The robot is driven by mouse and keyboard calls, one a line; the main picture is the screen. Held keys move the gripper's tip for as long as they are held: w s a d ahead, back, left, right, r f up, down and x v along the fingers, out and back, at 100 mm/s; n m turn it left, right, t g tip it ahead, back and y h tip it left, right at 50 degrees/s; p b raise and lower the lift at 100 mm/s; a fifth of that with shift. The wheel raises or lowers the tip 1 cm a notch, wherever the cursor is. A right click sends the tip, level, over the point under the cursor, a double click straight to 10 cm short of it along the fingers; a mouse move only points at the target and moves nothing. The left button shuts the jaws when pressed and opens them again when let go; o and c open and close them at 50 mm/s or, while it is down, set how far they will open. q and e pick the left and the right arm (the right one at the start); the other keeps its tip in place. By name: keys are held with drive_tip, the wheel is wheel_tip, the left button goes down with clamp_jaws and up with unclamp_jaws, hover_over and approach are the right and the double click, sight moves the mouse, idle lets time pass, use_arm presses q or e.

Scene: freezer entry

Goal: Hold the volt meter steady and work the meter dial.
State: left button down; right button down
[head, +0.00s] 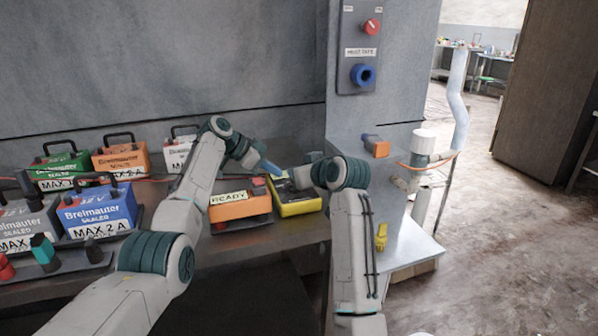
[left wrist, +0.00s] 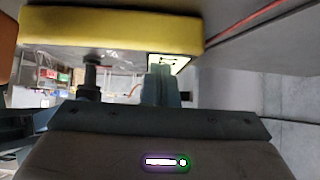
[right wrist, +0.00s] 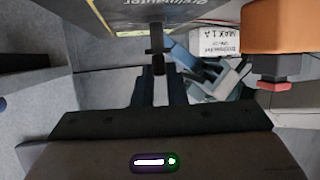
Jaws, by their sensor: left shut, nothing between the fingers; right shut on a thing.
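The volt meter (head: 298,206) is a yellow-edged box with a dark top on the bench. Its yellow side (left wrist: 110,30) and lit scale (left wrist: 182,64) show in the left wrist view, and its dark lettered face (right wrist: 140,14) at the top of the right wrist view. My right gripper (right wrist: 157,82) is shut on the black meter dial (right wrist: 157,54) that stands out from this face. In the head view my right wrist hides this grasp. My left gripper (head: 267,167) is shut and empty, close by the meter; its fingers also show before the scale (left wrist: 161,80).
An orange box marked READY (head: 240,206) with a red button stands just left of the meter. Several batteries, such as the blue one (head: 98,212), stand further left. A grey panel (head: 359,45) with red and blue knobs rises behind right. Open floor lies right.

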drive_tip(key=c, duration=1.5)
unclamp_jaws()
drive_tip(key=shift+o, duration=0.2)
drive_tip(key=v, duration=1.2)
drive_tip(key=shift+s, duration=0.2)
drive_tip(key=shift+r, duration=0.1)
